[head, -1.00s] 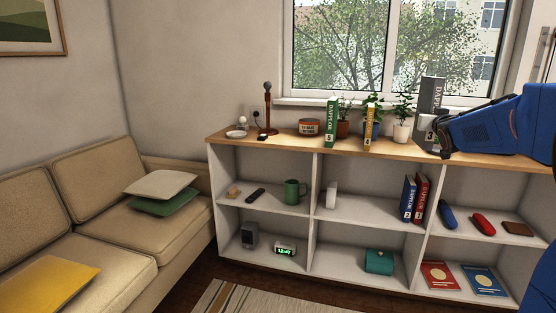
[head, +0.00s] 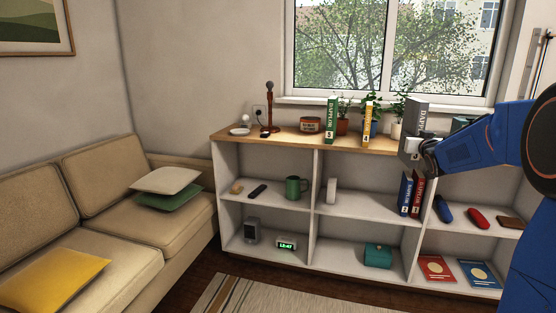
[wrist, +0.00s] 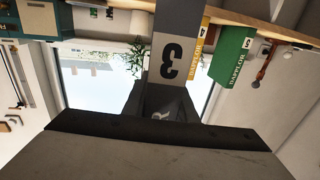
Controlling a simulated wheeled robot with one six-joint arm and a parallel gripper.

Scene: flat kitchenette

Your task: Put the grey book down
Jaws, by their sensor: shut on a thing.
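The grey book (head: 416,118) is upright in my gripper (head: 424,150), at the right part of the shelf unit's wooden top. In the head view the book is in front of the top's front edge, above the blue and red books. In the wrist view the grey book (wrist: 172,62) shows its spine with a "3", upside down, between the dark fingers. My gripper is shut on it. Part of the book is hidden by the gripper.
On the wooden top (head: 270,139) stand a green book (head: 331,120), a yellow book (head: 368,122), plants and a tin (head: 310,125). A blue book (head: 405,193) and red book (head: 418,194) stand in the middle compartment. A dark green box (head: 462,122) sits behind my arm.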

